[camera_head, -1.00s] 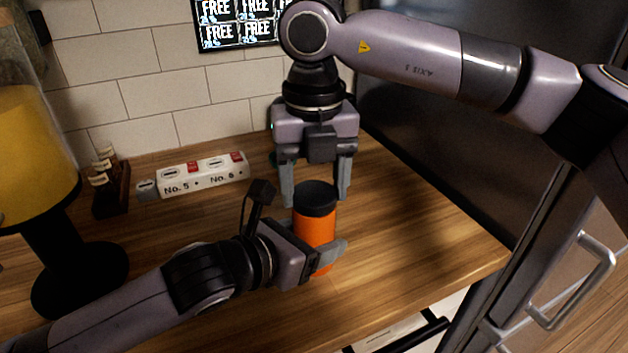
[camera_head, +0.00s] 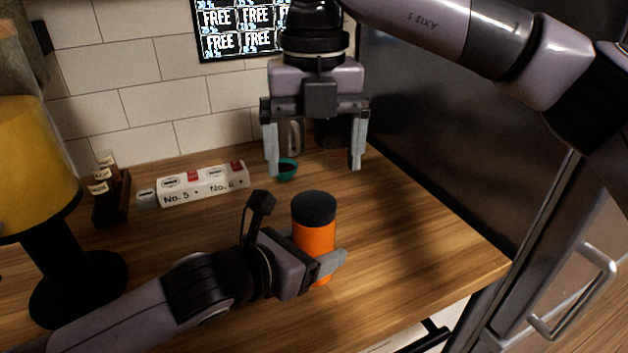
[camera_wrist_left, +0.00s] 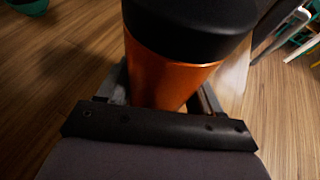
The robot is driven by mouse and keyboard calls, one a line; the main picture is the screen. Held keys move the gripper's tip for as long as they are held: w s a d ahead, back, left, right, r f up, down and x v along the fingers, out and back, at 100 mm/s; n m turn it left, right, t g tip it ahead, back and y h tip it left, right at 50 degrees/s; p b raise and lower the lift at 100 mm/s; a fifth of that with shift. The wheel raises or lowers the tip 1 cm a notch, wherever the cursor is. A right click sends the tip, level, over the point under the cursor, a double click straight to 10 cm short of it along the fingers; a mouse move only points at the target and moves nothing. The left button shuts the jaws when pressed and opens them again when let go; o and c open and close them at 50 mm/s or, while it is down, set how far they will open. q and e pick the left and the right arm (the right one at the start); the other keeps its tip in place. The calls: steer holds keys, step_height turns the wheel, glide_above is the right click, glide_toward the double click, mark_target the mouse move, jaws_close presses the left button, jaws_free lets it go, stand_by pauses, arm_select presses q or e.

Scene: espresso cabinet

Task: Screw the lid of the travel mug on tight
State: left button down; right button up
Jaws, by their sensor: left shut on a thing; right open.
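The travel mug (camera_head: 313,241) has an orange body and stands upright on the wooden counter. Its black lid (camera_head: 314,208) sits on top of it. My left gripper (camera_head: 322,266) is shut on the orange body, low on its side. In the left wrist view the orange body (camera_wrist_left: 165,80) is between the fingers, with the black lid (camera_wrist_left: 190,25) above. My right gripper (camera_head: 314,160) is open and empty, above and behind the mug, clear of the lid. The lower front of the mug is partly hidden by my left finger.
A teal cup (camera_head: 287,169) stands behind the mug. A white numbered block (camera_head: 203,183) and a dark rack of small bottles (camera_head: 110,192) are at the back left. A yellow-filled dispenser (camera_head: 38,165) stands far left. The counter right of the mug is clear.

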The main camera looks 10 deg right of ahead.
step_height(320, 180, up, 6)
steer(key=shift+f, duration=0.15)
arm_select(q)
steer(key=shift+c, duration=0.5)
jaws_free()
steer(key=shift+v, duration=3.6)
arm_select(e)
steer(key=shift+f, duration=0.15)
